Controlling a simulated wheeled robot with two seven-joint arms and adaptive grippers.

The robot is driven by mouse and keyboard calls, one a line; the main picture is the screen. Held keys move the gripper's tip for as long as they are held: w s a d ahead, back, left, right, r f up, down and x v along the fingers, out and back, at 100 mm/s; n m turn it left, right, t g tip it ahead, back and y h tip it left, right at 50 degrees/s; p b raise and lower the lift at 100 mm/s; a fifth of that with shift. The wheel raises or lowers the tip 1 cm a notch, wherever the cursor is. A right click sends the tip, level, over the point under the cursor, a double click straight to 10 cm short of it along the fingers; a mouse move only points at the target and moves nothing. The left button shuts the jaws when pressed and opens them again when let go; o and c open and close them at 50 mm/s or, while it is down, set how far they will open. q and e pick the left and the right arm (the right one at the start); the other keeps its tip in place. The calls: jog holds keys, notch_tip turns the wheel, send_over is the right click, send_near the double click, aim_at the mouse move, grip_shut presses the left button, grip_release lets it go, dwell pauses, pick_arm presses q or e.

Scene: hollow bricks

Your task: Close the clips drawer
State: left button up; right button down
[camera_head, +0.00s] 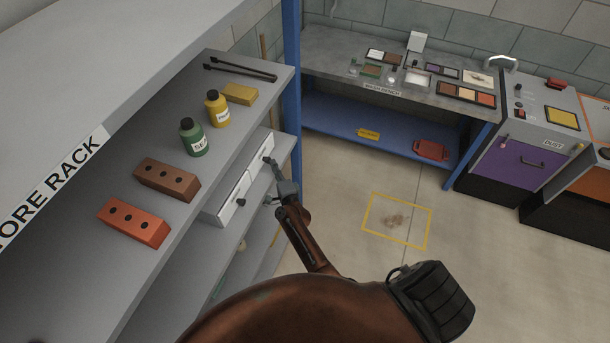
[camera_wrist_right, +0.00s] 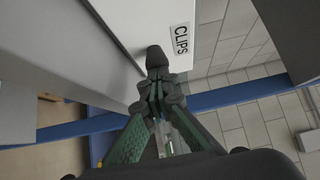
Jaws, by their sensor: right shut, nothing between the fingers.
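The clips drawer has a white front with a "CLIPS" label (camera_wrist_right: 181,40) in the right wrist view. In the head view I take it to be the farther white drawer (camera_head: 258,148) under the rack's upper shelf. I cannot tell exactly how far out it stands. My right gripper (camera_head: 280,178) is shut and empty, close in front of that drawer. In the wrist view its fingertips (camera_wrist_right: 157,88) are just at the dark round knob (camera_wrist_right: 156,58) on the front. I cannot tell whether they touch. My left gripper is not in view.
A nearer white drawer (camera_head: 225,205) sits beside it. The shelf above holds an orange brick (camera_head: 135,222), a brown brick (camera_head: 167,179), a green bottle (camera_head: 194,140) and a yellow bottle (camera_head: 216,110). A blue post (camera_head: 291,80) stands close behind my gripper.

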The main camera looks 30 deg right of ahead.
jog(key=shift+s+d, duration=0.1)
jog(key=shift+s, duration=0.1)
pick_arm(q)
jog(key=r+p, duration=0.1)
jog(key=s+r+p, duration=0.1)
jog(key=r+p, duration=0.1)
pick_arm(e)
jog(key=s+d, duration=0.1)
jog(key=s, duration=1.1)
jog(key=shift+s, duration=0.35)
